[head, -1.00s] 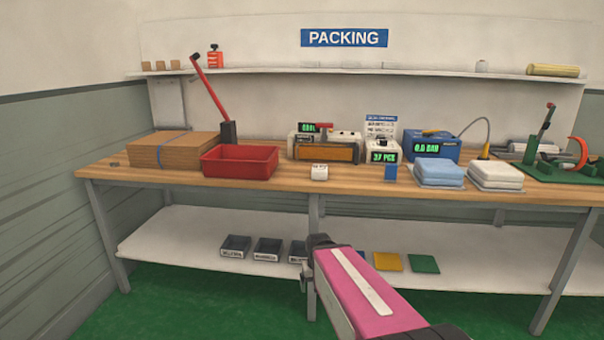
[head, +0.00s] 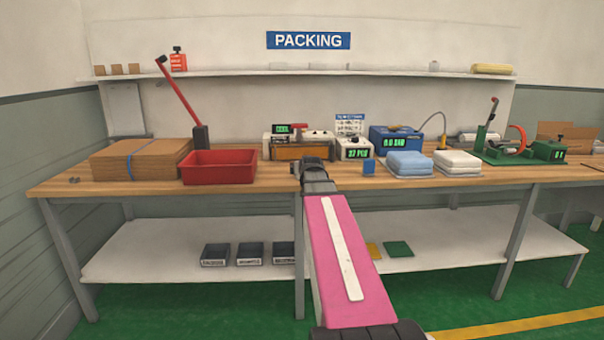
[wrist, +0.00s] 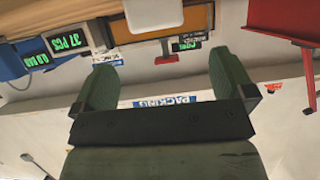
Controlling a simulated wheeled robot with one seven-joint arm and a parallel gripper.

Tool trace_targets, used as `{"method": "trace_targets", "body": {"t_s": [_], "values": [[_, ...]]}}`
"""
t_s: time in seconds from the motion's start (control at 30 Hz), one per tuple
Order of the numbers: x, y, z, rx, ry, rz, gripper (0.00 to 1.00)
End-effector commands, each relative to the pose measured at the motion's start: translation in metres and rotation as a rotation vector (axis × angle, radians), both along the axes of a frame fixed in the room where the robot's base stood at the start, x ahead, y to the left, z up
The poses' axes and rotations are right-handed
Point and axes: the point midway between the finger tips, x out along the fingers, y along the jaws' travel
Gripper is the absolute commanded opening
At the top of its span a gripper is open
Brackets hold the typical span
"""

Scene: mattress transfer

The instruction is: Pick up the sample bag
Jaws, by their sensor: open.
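My gripper (head: 315,168) is raised in front of the bench's front edge, near the middle of the table. In the wrist view, its two green fingers (wrist: 167,72) stand wide apart with nothing between their tips. A small pale, bag-like item (wrist: 153,14) shows at the top of the wrist view, beyond the fingers and apart from them; it may be the sample bag, but I cannot tell for sure. In the head view my gripper and arm cover the spot where a small white labelled item stood.
A red bin (head: 218,168) and flat cardboard (head: 140,160) are on the left of the bench. An orange-fronted machine (head: 300,151) stands behind my gripper. A blue card (head: 369,168), light blue pads (head: 409,164) and white pads (head: 457,163) lie to the right. A shelf (head: 230,74) runs above.

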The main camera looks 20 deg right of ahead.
Motion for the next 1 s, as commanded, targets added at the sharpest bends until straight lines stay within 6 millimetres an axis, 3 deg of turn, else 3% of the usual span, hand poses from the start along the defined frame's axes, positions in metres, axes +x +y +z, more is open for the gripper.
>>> {"method": "trace_targets", "body": {"t_s": [0.33,0.57,0.9,1.0], "values": [[0.042,-0.011,-0.016,0.000,-0.002,-0.001,1.00],[0.055,-0.014,-0.021,0.000,-0.003,-0.001,1.00],[0.094,-0.026,-0.036,0.001,0.000,0.000,1.00],[0.097,-0.027,-0.037,0.001,-0.001,0.000,1.00]]}}
